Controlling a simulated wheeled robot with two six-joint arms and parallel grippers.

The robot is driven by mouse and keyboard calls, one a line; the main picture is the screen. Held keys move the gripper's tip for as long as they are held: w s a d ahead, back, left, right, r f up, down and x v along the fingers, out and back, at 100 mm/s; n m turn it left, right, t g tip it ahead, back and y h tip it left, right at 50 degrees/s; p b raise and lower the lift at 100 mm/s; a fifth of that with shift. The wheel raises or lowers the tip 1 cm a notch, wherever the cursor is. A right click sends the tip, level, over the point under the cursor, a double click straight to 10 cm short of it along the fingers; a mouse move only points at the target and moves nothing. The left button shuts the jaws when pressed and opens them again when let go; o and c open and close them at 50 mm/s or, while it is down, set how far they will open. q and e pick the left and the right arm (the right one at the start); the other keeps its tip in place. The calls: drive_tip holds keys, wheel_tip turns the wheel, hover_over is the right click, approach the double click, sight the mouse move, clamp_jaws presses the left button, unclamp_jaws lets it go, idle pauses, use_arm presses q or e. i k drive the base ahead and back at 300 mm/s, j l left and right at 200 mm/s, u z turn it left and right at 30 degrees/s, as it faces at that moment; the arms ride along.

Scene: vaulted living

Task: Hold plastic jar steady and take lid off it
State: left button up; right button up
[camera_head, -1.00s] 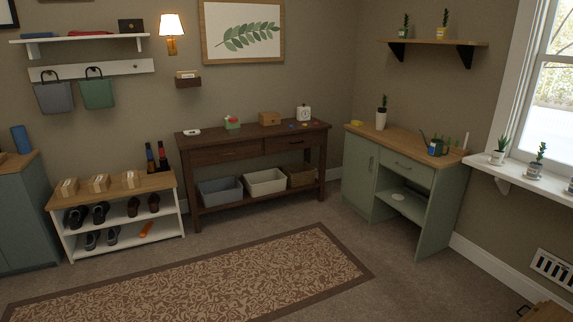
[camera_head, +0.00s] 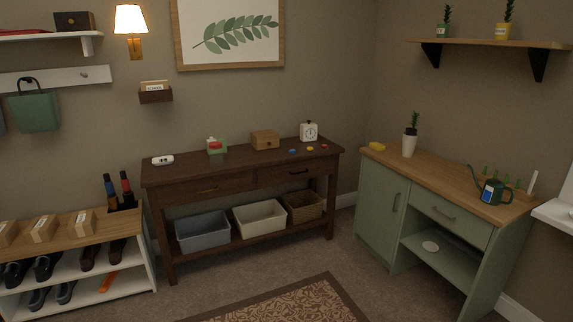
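No thing in view can be made out for sure as the plastic jar or its lid. A small green and white item with a red top (camera_head: 215,146) stands on the dark wooden console table (camera_head: 185,168) by the back wall; it is too small to tell what it is. Neither of my grippers is in view.
On the console table are a white device (camera_head: 162,160), a wooden box (camera_head: 265,139) and a white clock (camera_head: 309,132). A green cabinet desk (camera_head: 378,200) stands right, with a watering can (camera_head: 492,190). A shoe rack (camera_head: 140,245) stands left. The carpet ahead, with a rug (camera_head: 290,303), is clear.

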sight(216, 156)
drive_tip(key=i, duration=1.95)
drive_tip(key=i+u, duration=0.1)
drive_tip(key=i, duration=0.5)
drive_tip(key=i+l+u, duration=0.15)
drive_tip(key=i, duration=0.4)
drive_tip(key=i+l+u, duration=0.1)
drive_tip(key=i, duration=0.5)
drive_tip(key=l+u, duration=0.15)
drive_tip(key=i+j, duration=0.05)
